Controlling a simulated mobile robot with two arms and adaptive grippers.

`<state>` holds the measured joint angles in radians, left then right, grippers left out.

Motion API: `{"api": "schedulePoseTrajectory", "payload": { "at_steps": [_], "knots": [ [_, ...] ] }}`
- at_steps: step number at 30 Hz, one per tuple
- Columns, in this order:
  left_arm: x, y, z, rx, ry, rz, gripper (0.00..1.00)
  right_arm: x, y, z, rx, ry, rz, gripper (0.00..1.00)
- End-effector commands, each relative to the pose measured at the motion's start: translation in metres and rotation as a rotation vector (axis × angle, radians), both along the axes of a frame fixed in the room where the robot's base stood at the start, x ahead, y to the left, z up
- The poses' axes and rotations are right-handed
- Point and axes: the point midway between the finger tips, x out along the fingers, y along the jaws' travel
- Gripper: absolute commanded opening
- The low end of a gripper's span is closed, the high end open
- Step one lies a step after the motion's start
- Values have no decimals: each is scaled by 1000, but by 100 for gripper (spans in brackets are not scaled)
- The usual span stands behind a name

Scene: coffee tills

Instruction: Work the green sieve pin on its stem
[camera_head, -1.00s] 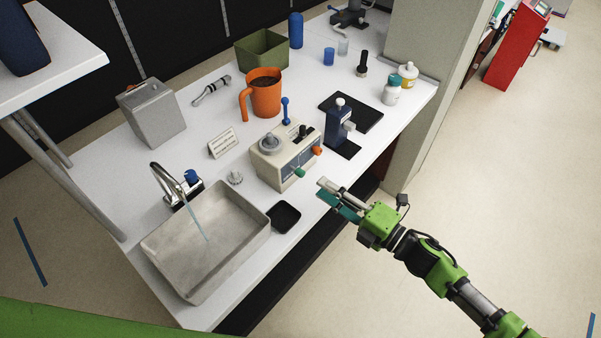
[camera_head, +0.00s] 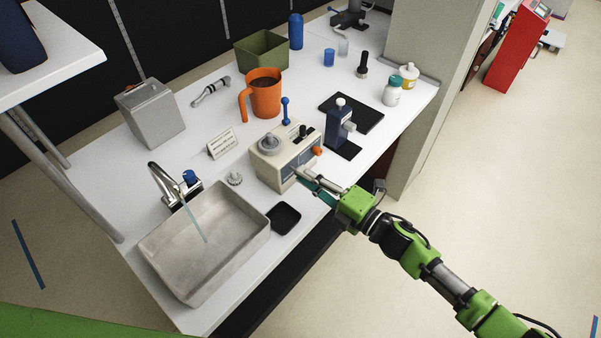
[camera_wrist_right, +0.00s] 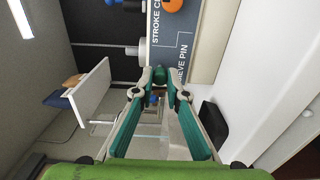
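The green sieve pin (camera_wrist_right: 160,75) sticks out from the front of a beige machine (camera_head: 268,169), beside a panel lettered "…EVE PIN". My right gripper (camera_wrist_right: 160,78) is at the front of the machine, its two fingertips on either side of the pin's head. The gap there is about as wide as the pin, so I cannot tell whether the fingers touch it. In the head view my right gripper (camera_head: 299,174) hides the pin. The stem is mostly hidden. My left gripper is not in view.
An orange knob (camera_head: 317,150) is on the same machine face, near the pin. A black square tray (camera_head: 285,218) and a metal sink (camera_head: 165,268) lie to the left. A dark blue bottle-like device (camera_head: 336,122) stands to the right. The floor in front is clear.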

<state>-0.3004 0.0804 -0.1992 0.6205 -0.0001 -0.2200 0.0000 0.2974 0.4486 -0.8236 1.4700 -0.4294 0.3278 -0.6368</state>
Motion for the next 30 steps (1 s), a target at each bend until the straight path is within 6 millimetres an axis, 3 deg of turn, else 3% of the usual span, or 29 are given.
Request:
{"api": "schedulePoseTrajectory", "payload": {
  "at_steps": [25,26,28,30],
  "knots": [
    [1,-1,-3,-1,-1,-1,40,7,9,-1,-1,1,-1,0],
    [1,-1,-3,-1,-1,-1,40,7,9,-1,-1,1,-1,16],
    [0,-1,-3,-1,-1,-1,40,7,9,0,-1,1,-1,33],
    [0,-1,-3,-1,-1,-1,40,7,9,0,-1,1,-1,33]
  ]
}}
